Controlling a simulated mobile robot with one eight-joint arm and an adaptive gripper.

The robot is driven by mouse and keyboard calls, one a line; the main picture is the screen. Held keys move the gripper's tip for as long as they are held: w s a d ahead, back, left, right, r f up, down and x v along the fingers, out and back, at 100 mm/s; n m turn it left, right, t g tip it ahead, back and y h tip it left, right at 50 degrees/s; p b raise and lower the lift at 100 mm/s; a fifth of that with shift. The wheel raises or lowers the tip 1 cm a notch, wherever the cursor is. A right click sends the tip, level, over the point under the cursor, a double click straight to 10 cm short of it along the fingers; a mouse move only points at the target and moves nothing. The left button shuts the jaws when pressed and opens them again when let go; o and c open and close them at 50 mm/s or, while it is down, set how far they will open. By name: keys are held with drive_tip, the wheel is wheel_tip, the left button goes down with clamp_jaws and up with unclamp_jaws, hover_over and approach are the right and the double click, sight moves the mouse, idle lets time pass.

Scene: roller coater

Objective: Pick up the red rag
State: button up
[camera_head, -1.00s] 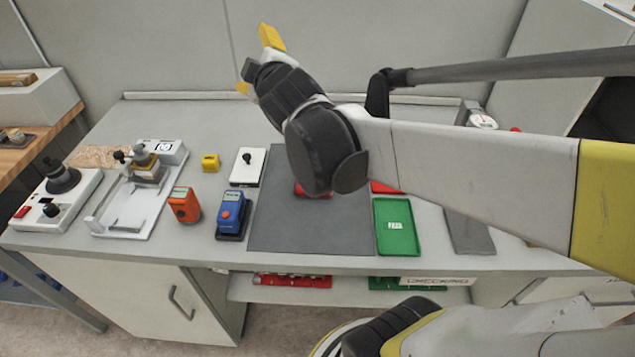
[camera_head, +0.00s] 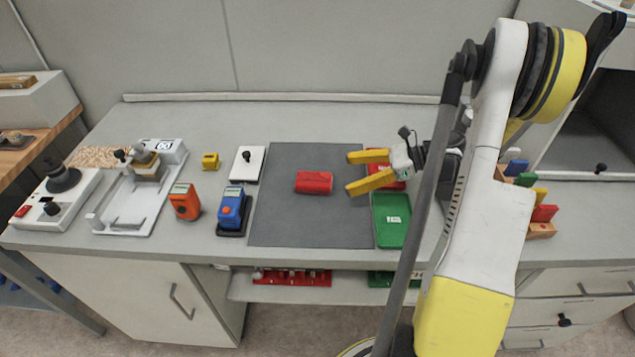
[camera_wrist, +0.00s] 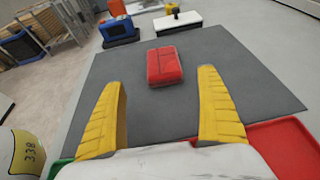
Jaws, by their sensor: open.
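The red rag (camera_head: 314,182) is a small folded or rolled bundle lying on the dark grey mat (camera_head: 285,225). In the wrist view the rag (camera_wrist: 164,66) lies ahead of the fingertips, roughly centred between them. My gripper (camera_head: 352,173) has two yellow fingers. They are spread open and empty, pointing left to the right of the rag, with a gap between them and it. The gripper also shows in the wrist view (camera_wrist: 163,78), over the mat.
A green tray (camera_head: 391,232) and a partly hidden red tray (camera_head: 399,184) lie right of the mat. Left of it stand a blue device (camera_head: 231,208), an orange device (camera_head: 184,202), a white plate with a black knob (camera_head: 247,164) and a yellow block (camera_head: 210,161).

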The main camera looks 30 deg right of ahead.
sight(316, 179)
drive_tip(key=b+x, duration=0.1)
drive_tip(key=x, duration=0.4)
drive_tip(key=b+x, duration=0.2)
drive_tip(key=x, duration=0.3)
drive_tip(key=shift+w+r, duration=0.1)
drive_tip(key=shift+w, duration=0.3)
drive_tip(key=shift+d+r, duration=0.1)
drive_tip(key=c, duration=1.3)
drive_tip(key=shift+c, duration=0.2)
